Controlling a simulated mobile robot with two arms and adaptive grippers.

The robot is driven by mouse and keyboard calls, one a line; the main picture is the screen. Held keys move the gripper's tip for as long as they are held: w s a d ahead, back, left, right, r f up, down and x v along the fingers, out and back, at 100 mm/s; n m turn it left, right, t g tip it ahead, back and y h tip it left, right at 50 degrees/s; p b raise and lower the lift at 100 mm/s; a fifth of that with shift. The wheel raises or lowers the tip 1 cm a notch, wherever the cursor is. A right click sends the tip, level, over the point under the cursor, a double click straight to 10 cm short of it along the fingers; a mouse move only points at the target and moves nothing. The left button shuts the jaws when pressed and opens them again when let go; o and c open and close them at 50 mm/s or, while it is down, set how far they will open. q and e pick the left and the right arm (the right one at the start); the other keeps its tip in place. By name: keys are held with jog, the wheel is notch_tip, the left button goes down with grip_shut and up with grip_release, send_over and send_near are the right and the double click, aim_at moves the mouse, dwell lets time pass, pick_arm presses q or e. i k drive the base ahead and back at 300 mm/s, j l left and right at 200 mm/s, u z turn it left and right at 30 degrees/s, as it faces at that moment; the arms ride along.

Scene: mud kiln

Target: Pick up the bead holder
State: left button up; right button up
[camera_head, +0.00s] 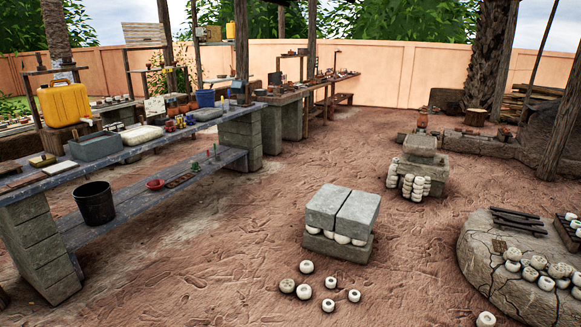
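Neither of my grippers shows in the head view. I cannot tell for sure which thing is the bead holder. A small dark tray (182,180) with little round items lies on the lower shelf of the long workbench at the left, beside a red bowl (155,184). Some thin upright coloured sticks (213,154) stand farther right on that shelf. On the bench top are small coloured pots (180,121) and a grey stone trough (95,146). All of these are small in the picture, and nothing is touching them.
The workbench (35,172) rests on block piers, with a black bucket (95,202) on its lower shelf. A block stack (342,210) with round white pots stands mid-floor; loose pots (304,291) lie before it. A round clay platform (485,268) fills the lower right. Open dirt lies between.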

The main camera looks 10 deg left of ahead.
aim_at(169, 127)
jog(key=i+u, duration=0.2)
jog(key=i, duration=0.3)
jog(key=i+u, duration=0.25)
jog(key=i, duration=0.2)
jog(key=i+l+u, duration=0.2)
jog(key=i, duration=0.3)
jog(key=i+l+u, duration=0.25)
jog(key=i, duration=0.2)
jog(key=i+j+u, duration=0.3)
jog(key=i, duration=0.8)
jog(key=i+l+u, duration=0.15)
jog(key=i+u, duration=0.15)
jog(key=i, duration=0.85)
